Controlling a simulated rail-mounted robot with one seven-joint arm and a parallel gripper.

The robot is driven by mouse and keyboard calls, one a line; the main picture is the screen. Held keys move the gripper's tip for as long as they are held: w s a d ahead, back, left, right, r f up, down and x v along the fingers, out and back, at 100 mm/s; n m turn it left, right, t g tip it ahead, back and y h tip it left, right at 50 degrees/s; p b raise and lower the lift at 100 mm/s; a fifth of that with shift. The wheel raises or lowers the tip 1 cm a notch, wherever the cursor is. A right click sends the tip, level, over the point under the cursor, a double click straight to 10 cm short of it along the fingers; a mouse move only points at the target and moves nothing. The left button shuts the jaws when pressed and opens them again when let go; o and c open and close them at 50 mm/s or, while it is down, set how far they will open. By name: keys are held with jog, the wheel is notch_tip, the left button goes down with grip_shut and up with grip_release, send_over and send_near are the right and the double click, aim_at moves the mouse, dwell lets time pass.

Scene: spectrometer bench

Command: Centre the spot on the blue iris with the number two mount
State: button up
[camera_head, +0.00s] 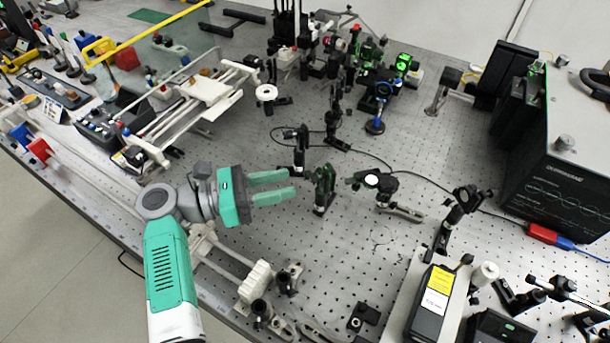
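My gripper (290,184), with two teal fingers, is left of the middle of the bench. A narrow gap shows between the fingers, with nothing visible in it. Just right of the fingertips stands a dark mount with a green tint (324,188); I cannot tell whether they touch. Another black mount (301,150) stands just behind the fingers. No number is readable on either, so I cannot tell which is number two. A blue ring-like part (383,88), possibly the blue iris, stands farther back. A bright green spot (403,62) shows on a part behind it.
A mount with a pale disc (372,180) stands right of the green-tinted one. A thin black cable crosses the bench behind the mounts. A large black instrument box (560,150) fills the right. A white rail frame (205,90) stands at left. The perforated bench is clear at centre-front.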

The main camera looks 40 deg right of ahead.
jog(key=x, duration=0.5)
jog(key=shift+s+d, duration=0.15)
jog(key=shift+d, duration=0.1)
grip_shut()
jog(key=shift+n+b, duration=1.25)
jog(key=shift+n, duration=0.35)
grip_release()
jog(key=v, duration=0.8)
